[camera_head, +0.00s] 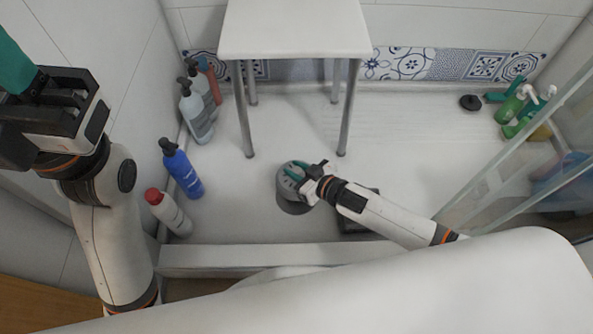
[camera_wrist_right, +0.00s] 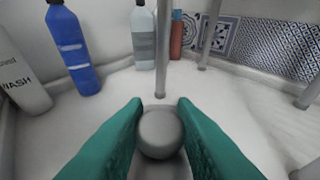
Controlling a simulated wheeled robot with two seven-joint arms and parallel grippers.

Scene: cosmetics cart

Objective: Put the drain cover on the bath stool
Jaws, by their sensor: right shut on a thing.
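The bath stool (camera_head: 295,30), with a white square top and thin metal legs, stands at the back of the shower floor. Its legs also show in the right wrist view (camera_wrist_right: 162,50). The grey round drain cover (camera_head: 292,206) is in front of the stool. My right gripper (camera_head: 297,172) is shut on it, and in the right wrist view its grey knob (camera_wrist_right: 160,133) sits between the two green fingers. I cannot tell whether the cover touches the floor. My left gripper (camera_head: 15,62) is at the upper left, far from the cover, its fingers partly cut off by the frame.
A blue bottle (camera_head: 181,168), a white bottle with a red cap (camera_head: 169,212) and other bottles (camera_head: 196,111) line the left wall. Green spray bottles (camera_head: 515,105) and a black round object (camera_head: 470,102) are at the back right. A glass panel (camera_head: 510,165) bounds the right side.

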